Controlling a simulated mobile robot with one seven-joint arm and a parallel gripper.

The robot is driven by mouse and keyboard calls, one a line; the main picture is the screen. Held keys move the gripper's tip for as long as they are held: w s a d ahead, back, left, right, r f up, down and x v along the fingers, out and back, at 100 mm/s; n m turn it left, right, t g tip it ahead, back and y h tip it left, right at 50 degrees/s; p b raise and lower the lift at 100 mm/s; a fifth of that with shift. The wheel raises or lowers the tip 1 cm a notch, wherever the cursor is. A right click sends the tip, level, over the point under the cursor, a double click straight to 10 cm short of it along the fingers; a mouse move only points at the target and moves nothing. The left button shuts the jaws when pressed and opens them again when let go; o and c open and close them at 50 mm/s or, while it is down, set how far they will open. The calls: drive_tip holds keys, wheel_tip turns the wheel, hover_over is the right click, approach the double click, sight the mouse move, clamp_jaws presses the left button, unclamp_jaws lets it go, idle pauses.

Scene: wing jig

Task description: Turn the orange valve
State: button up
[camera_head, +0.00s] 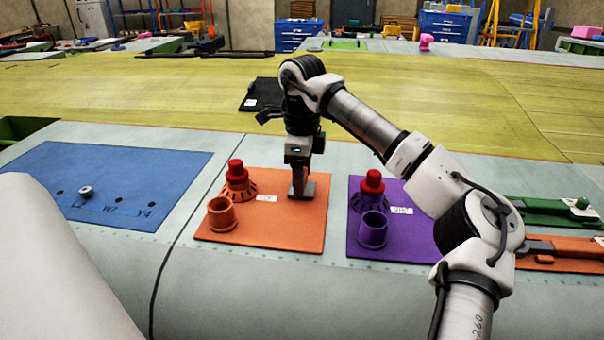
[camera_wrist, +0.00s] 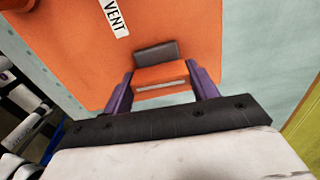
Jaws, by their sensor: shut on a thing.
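The orange panel (camera_head: 264,238) lies on the grey-green wing surface and bears a white label, which reads VENT in the wrist view (camera_wrist: 114,14). My gripper (camera_head: 302,191) points straight down at the panel's right part. In the wrist view its purple fingers (camera_wrist: 162,86) stand either side of an orange block, which I take for the orange valve (camera_wrist: 160,73), and are shut on it. A dark grey bar (camera_wrist: 155,51) shows just beyond the fingers. The fingers hide part of the valve, so its turn angle cannot be told.
Left of my gripper on the orange panel stand a red-topped orange fitting (camera_head: 237,178) and an orange cup (camera_head: 221,214). A purple panel (camera_head: 400,236) with a similar fitting and cup lies right. A blue panel (camera_head: 120,180) lies left. Green and orange levers are at far right.

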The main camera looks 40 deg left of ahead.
drive_tip(key=m, duration=0.4)
drive_tip(key=shift+m+b, duration=0.3)
drive_tip(key=m, duration=0.4)
drive_tip(key=shift+m+b, duration=0.3)
drive_tip(key=m, duration=0.4)
drive_tip(key=shift+b, duration=0.4)
drive_tip(key=shift+m+b, duration=0.3)
drive_tip(key=shift+m, duration=1.8)
drive_tip(key=o, duration=1)
wheel_tip(320, 180, up, 14)
drive_tip(key=shift+b, duration=0.45)
